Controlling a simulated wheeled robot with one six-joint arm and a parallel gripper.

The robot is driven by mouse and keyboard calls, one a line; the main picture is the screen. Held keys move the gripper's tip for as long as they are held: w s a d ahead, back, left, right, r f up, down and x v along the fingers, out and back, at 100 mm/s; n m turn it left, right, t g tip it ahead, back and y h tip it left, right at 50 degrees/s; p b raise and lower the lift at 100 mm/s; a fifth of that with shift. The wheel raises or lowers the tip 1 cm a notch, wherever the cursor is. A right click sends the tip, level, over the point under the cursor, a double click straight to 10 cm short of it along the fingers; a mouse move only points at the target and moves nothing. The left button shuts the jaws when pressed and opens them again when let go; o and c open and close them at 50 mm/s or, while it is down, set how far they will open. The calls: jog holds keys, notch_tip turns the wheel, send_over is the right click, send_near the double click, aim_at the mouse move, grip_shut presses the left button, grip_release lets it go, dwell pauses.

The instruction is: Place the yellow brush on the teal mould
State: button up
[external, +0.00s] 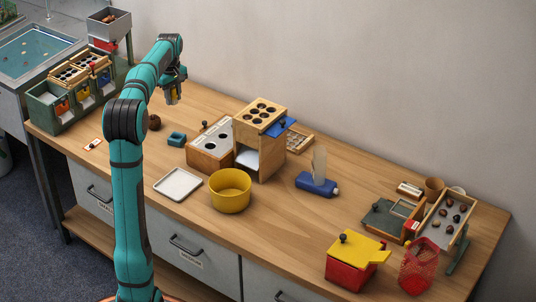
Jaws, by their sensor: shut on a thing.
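My gripper (174,98) is raised above the back left part of the table, pointing down. It is shut on a small yellowish thing, which I take to be the yellow brush (173,91); the fingers hide most of it, so its shape is hard to tell. The teal mould (176,139) is a small block with a hollow in its top. It lies on the table below my gripper, a little nearer the camera. The brush is in the air, apart from the mould.
A brown ball-like thing (154,122) lies left of the mould. A wooden box with a grey top (208,146) stands close on its right, beside a taller holed stand (262,113). A white tray (178,184) and yellow pot (230,190) are in front. Green bins (50,110) stand left.

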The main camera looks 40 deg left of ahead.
aim_at(177, 136)
notch_tip(177, 136, down, 15)
jog(key=shift+r, duration=0.2)
dwell(0.4)
jog(key=o, duration=1)
jog(key=shift+f, duration=0.15)
notch_tip(177, 136, up, 12)
jog(key=shift+r, duration=0.15)
